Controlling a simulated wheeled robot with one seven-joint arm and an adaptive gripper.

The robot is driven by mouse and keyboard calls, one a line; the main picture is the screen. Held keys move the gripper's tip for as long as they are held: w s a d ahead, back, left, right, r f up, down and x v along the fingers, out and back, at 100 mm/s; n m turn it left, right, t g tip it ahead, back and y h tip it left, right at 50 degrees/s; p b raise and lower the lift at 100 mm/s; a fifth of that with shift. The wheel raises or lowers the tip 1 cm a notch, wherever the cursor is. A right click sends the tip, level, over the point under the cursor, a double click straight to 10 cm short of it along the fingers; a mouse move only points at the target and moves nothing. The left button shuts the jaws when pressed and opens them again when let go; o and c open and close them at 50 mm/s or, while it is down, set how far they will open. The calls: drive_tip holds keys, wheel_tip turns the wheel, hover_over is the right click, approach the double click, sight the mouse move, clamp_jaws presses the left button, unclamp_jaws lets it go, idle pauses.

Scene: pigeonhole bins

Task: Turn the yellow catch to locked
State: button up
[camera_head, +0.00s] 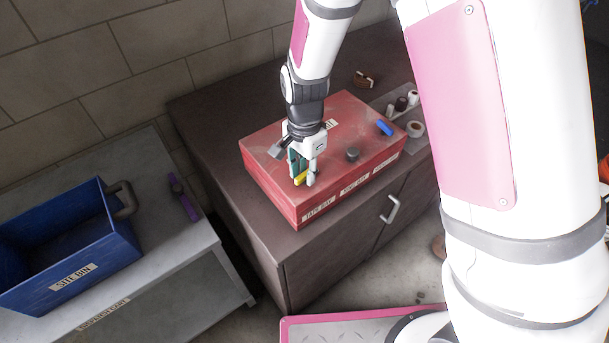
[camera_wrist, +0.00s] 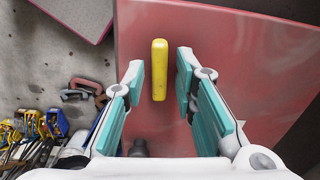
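The yellow catch (camera_head: 299,179) is a short bar on the lid of the red box (camera_head: 262,158), near its left front corner. It also shows in the wrist view as an upright yellow bar (camera_wrist: 159,70). My gripper (camera_head: 303,176) points down over it. In the wrist view the teal-padded fingers (camera_wrist: 159,72) are open, one on each side of the bar, with a gap on both sides. Their height above the lid is hard to tell. A blue catch (camera_head: 384,127) lies at an angle on the right part of the lid.
A dark grey knob (camera_head: 352,155) stands on the lid between the catches. The box sits on a dark cabinet (camera_head: 215,118). A blue bin (camera_head: 75,275) and a purple tool (camera_head: 183,198) are on the cart at left.

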sight(304, 173)
wheel_tip(304, 173, up, 5)
drive_tip(key=shift+s+r+p, duration=0.1)
drive_tip(key=shift+r+p, duration=0.1)
drive_tip(key=shift+p, duration=0.85)
drive_tip(key=shift+r, duration=0.25)
drive_tip(key=shift+r, duration=0.55)
wheel_tip(304, 173, up, 11)
drive_tip(key=shift+d, duration=0.1)
drive_tip(key=s+d+r+n+t+y+b, duration=0.1)
drive_tip(key=s+d+r+n+t+b, duration=0.1)
drive_tip(key=s+d+r+n, duration=0.45)
drive_tip(key=s+d+r+n+t+h+b, duration=0.1)
drive_tip(key=s+d+r+n+t+b, duration=0.1)
drive_tip(key=s+d, duration=0.7)
drive_tip(key=shift+d+r+n+t+b, duration=0.15)
drive_tip(key=shift+d+n+t+b, duration=0.1)
drive_tip(key=shift+n+t+b, duration=0.45)
